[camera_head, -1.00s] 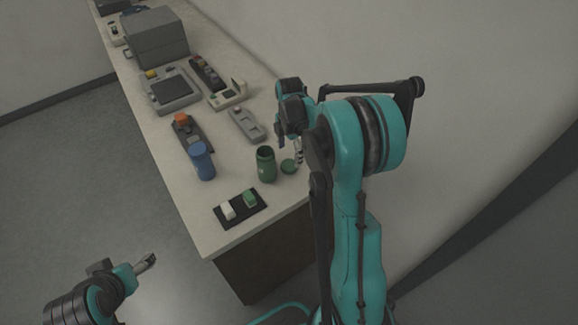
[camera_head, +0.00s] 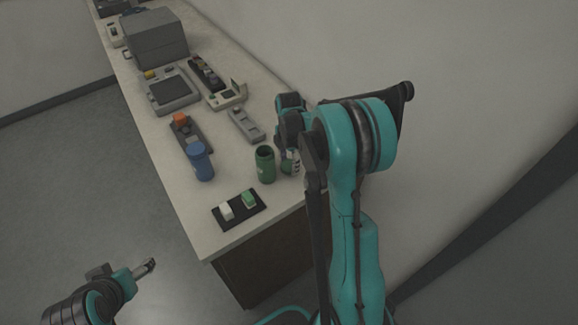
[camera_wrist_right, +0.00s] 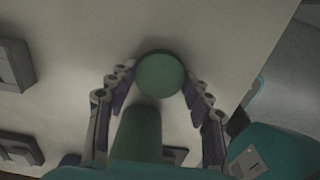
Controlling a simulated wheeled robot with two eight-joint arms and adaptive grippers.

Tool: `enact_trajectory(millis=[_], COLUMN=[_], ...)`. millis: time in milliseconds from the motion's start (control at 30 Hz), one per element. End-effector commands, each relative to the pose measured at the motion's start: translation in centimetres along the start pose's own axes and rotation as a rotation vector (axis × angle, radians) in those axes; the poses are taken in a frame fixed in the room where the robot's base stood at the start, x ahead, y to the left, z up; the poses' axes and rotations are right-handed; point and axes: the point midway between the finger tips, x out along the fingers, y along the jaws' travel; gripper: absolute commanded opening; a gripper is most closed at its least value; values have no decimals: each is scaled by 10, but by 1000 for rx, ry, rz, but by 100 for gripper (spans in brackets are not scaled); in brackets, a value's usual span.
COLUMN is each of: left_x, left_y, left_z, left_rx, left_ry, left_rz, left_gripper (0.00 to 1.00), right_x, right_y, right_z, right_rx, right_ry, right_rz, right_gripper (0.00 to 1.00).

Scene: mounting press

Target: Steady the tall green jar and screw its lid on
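The tall green jar (camera_head: 264,164) stands upright and open-topped near the table's right edge; its green body also shows in the right wrist view (camera_wrist_right: 137,135). The round green lid (camera_wrist_right: 160,75) lies on the table beside the jar. In the head view my gripper mostly hides it. My right gripper (camera_head: 290,162) points down over the lid; in the wrist view its spread fingers (camera_wrist_right: 160,88) stand on either side of the lid, with small gaps. My left gripper (camera_head: 146,267) is away from the jar, over the floor at lower left; its fingers are too small to judge.
A blue jar (camera_head: 200,162) stands left of the green one. A dark pad (camera_head: 232,217) with a white and a green block lies in front. A grey tray (camera_head: 246,125) and an orange-knobbed device (camera_head: 181,121) lie behind. The wall borders the table's right side.

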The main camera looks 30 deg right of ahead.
Motion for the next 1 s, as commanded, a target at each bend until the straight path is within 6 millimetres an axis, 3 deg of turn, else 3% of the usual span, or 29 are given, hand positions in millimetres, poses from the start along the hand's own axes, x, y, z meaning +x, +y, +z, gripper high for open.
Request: enact_trajectory(millis=[467,767,1000], left_x=[-1,-16,-29], left_y=[0,0,0], left_z=[-1,-11,-20], left_rx=[0,0,0], left_ry=[0,0,0], left_rz=[0,0,0], left_gripper=[74,74,74], right_x=[-3,-44,-76], right_y=[0,0,-46], right_z=[0,0,30], right_rx=[0,0,5], right_ry=[0,0,0], right_rz=[0,0,0], right_gripper=[34,34,34])
